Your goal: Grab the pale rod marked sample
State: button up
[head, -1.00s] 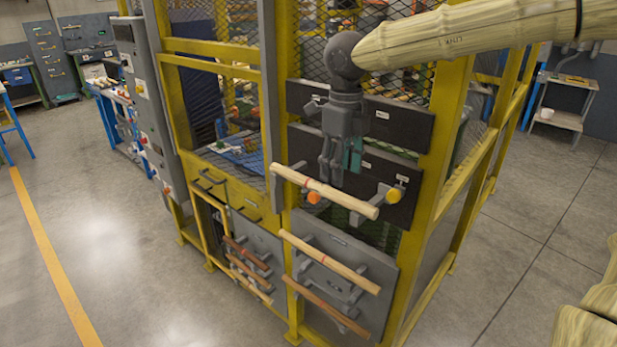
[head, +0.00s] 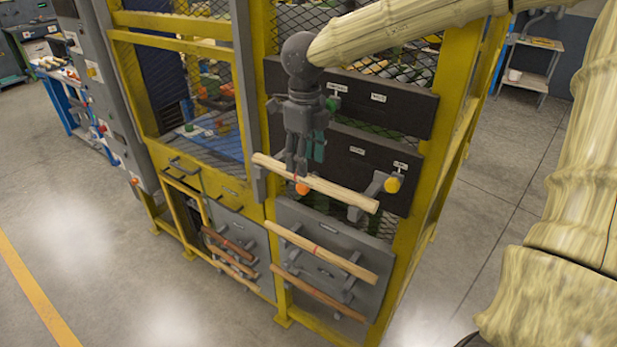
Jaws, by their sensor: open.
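Several rods rest on brackets on the cage front; their labels are too small to read, so I cannot tell which is marked sample. A second pale rod (head: 345,263), also with a red mark, lies on the grey panel below. A redder rod (head: 318,292) lies under that. My gripper (head: 297,172) is open and points down at the upper pale rod, left of its middle. Its fingertips overlap the rod in the picture; I cannot tell if they touch it.
An orange knob (head: 303,188) sits just below the upper rod and a yellow knob (head: 392,184) near its right end. More rods (head: 229,242) hang on a lower left panel. Yellow cage posts (head: 456,100) stand close by. The floor (head: 120,250) in front is clear.

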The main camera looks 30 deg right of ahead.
aim_at(310, 175)
jog(key=shift+s+d+f+p, duration=0.2)
jog(key=shift+s+f+p, duration=0.1)
jog(key=shift+p, duration=0.1)
jog(key=shift+d+f+p, duration=0.15)
jog(key=shift+f+p, duration=0.3)
jog(key=shift+f, duration=0.7)
jog(key=shift+d+f+p, duration=0.1)
jog(key=shift+f+p, duration=0.3)
jog(key=shift+f, duration=0.7)
grip_shut()
